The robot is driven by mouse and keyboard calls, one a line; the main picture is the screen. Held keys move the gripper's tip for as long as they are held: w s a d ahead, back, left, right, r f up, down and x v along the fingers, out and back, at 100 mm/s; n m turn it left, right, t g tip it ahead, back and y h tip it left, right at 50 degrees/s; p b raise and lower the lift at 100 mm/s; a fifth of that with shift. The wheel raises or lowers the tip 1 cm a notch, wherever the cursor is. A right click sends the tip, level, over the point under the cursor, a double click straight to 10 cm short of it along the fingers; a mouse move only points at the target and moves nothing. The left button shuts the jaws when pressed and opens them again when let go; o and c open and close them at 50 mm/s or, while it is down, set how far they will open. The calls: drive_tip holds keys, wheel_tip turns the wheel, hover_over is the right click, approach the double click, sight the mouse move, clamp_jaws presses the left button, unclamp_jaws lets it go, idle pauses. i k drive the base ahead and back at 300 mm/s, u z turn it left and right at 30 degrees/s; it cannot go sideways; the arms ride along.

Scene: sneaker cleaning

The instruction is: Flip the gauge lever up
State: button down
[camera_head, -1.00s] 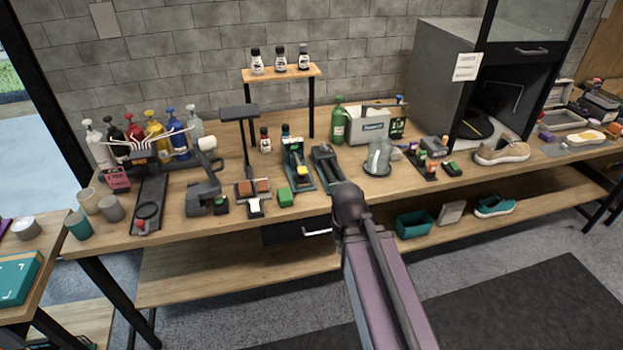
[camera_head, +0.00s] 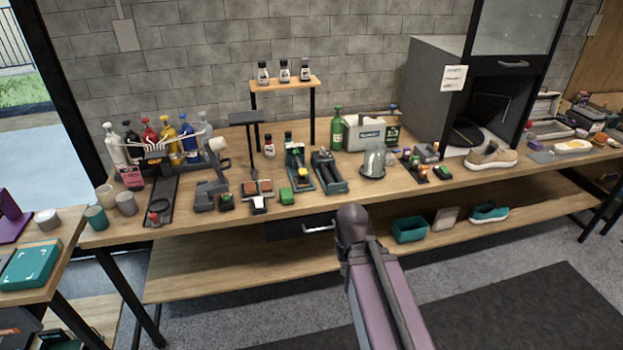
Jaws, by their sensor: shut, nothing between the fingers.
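I cannot make out a gauge lever for certain. A long dark panel (camera_head: 163,195) with a round ring-shaped part and a small red piece lies at the left front of the workbench (camera_head: 130,231). Two dark green fixtures stand near the bench's middle, one with a yellow part (camera_head: 300,172) and one plainer (camera_head: 328,172). My arm rises from the bottom of the picture, in front of the bench's front edge. Its dark rounded joint is below the bench top in the picture. My gripper does not show; the arm appears to hide it.
A grey clamp-like device (camera_head: 210,194), a green block (camera_head: 287,196), a glass dome (camera_head: 374,161) and a beige sneaker (camera_head: 491,157) stand along the bench. Colored bottles crowd the back left. A drawer (camera_head: 300,228) sits under the edge. A side table (camera_head: 62,238) stands left. The floor in front looks clear.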

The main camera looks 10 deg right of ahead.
sight(302, 173)
drive_tip(key=z, duration=1.55)
drive_tip(key=i, duration=1.25)
drive_tip(key=u, duration=0.95)
